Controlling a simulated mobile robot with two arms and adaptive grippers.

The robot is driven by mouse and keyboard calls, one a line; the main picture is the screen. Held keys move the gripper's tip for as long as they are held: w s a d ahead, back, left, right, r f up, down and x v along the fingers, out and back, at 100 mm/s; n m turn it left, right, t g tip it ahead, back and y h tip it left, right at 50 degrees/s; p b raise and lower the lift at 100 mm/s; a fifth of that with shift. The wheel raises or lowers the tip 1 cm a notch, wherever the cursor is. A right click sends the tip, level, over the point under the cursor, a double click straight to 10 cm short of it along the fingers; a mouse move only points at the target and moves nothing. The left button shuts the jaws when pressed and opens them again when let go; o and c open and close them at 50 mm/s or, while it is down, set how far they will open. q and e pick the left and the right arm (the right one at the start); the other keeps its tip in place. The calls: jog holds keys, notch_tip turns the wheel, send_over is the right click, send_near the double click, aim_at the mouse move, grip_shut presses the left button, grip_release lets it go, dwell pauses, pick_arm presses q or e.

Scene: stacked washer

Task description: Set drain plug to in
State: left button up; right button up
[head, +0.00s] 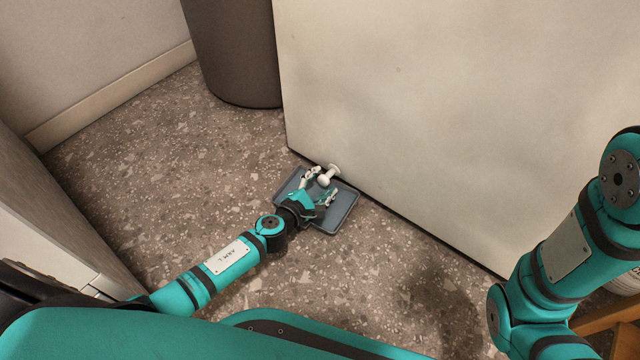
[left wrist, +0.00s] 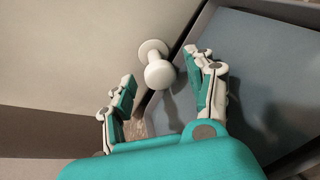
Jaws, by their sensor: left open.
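The white drain plug (head: 328,176) sticks out from the low front of the pale washer panel (head: 440,100), just above a grey tray (head: 340,212) on the floor. In the left wrist view the plug (left wrist: 158,69) shows a round knob on a short stem with a round flange at the panel. My left gripper (head: 321,186) is open at the plug, over the tray. In the left wrist view its fingers (left wrist: 162,88) stand apart, one on each side below the knob, with nothing between their pads. My right gripper is out of view; only my right arm shows.
A dark bin (head: 235,50) stands on the floor left of the washer. A pale cabinet (head: 50,240) is at the left edge. A wooden piece (head: 605,318) is at the lower right. The speckled floor (head: 170,150) around the tray is clear.

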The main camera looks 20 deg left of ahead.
aim_at(328, 176)
pick_arm(q)
jog(key=shift+c, duration=0.3)
grip_shut()
jog(key=shift+w+d, duration=0.25)
jog(key=shift+w, duration=0.4)
jog(key=shift+w+d, duration=0.2)
jog(key=shift+w, duration=0.45)
jog(key=shift+o, duration=0.3)
grip_release()
